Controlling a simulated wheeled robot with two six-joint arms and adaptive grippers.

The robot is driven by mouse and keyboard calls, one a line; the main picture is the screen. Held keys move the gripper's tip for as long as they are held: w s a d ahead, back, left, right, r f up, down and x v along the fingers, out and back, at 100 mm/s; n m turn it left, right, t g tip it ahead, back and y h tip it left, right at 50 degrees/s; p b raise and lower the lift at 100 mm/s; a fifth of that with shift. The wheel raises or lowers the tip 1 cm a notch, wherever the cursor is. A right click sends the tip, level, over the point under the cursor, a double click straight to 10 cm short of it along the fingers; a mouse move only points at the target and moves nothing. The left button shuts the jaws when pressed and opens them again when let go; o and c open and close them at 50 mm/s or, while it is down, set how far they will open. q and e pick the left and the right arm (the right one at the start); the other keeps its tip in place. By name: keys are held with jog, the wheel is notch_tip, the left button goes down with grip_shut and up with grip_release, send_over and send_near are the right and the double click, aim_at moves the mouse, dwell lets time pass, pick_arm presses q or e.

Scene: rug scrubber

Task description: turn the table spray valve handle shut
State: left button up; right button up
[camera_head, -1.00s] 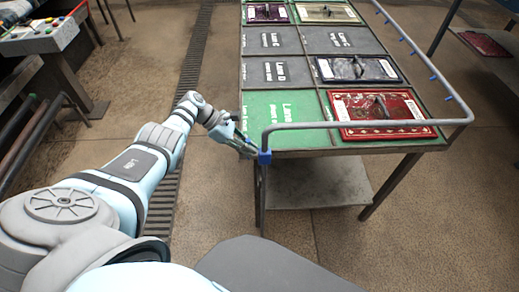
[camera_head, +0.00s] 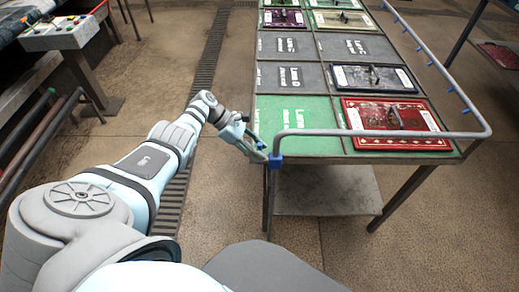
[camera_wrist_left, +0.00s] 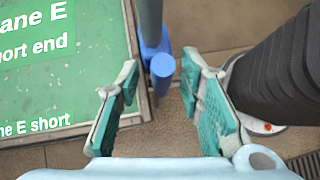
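The blue valve handle (camera_head: 276,161) sits at the near left corner of the table (camera_head: 350,157), where the grey spray pipe (camera_head: 380,132) comes down. In the left wrist view the blue handle (camera_wrist_left: 162,72) hangs below the grey pipe, beside the green tabletop edge. My left gripper (camera_head: 262,152) is right beside the handle, on its left in the head view. In the wrist view its two teal-padded fingers (camera_wrist_left: 160,88) are spread apart, with the handle ahead between their tips. Nothing is gripped. My right gripper is not in view.
The tabletop has labelled lanes, with a red framed rug (camera_head: 395,117) and a dark one (camera_head: 375,78) on its right side. A lower shelf (camera_head: 325,190) lies under the table. A control panel (camera_head: 65,32) stands at the far left.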

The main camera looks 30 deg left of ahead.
pick_arm(q)
jog(key=v, duration=1.1)
jog(key=shift+a, duration=0.1)
